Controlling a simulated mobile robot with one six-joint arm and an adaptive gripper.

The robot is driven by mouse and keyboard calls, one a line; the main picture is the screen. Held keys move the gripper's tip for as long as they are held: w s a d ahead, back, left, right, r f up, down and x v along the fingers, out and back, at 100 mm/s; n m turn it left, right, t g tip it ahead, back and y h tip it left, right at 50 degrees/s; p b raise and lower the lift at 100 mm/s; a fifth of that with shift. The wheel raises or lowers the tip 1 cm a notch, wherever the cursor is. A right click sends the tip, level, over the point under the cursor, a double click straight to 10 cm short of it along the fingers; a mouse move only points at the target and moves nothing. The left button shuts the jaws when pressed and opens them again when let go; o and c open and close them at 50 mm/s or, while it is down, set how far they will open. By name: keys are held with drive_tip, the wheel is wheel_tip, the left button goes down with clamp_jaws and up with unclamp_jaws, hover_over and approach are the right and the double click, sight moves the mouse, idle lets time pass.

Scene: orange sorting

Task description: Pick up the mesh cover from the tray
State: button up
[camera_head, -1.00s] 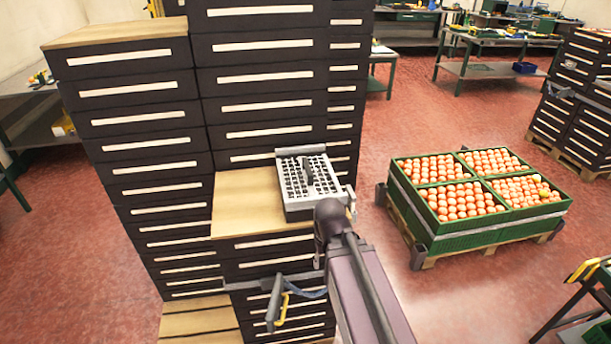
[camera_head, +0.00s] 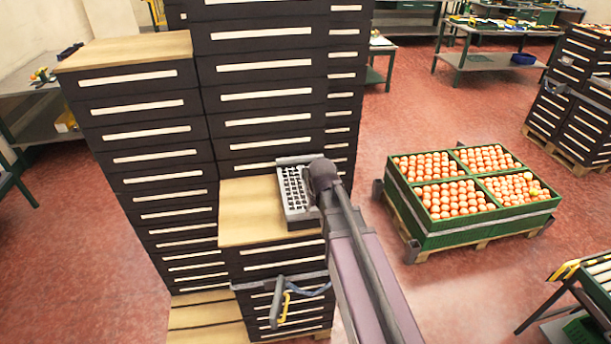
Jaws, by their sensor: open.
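My gripper (camera_head: 322,172), at the dark end of my arm, is over the right part of the tray. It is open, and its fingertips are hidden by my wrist. The right part of the cover and the dark handle on it are hidden behind my arm. I cannot tell whether my gripper touches the cover.
Tall dark drawer stacks (camera_head: 270,85) stand close behind and left of the tray. The bare wooden top (camera_head: 245,212) is clear to its left. A green crate (camera_head: 470,238) of oranges (camera_head: 450,198) stands on a pallet at right. Red floor (camera_head: 440,290) is open around it.

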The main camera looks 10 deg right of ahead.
drive_tip(key=w+r+t+p, duration=0.2)
drive_tip(key=w+r+p, duration=0.7)
drive_tip(key=w+r, duration=0.2)
drive_tip(key=shift+w+r+p, duration=0.25)
drive_tip(key=shift+r+p, duration=0.15)
drive_tip(key=shift+r, duration=0.2)
drive_tip(key=shift+f, duration=0.1)
drive_tip(key=b, duration=0.8)
approach(293, 180)
drive_tip(key=d, duration=0.1)
drive_tip(key=s+d, duration=0.2)
drive_tip(key=d, duration=0.1)
drive_tip(key=shift+s+d+f, duration=0.1)
drive_tip(key=shift+s+f, duration=0.1)
drive_tip(key=shift+f, duration=0.15)
drive_tip(key=shift+b+x, duration=2.4)
drive_tip(key=shift+x, duration=0.2)
drive_tip(key=shift+f, duration=0.2)
clamp_jaws()
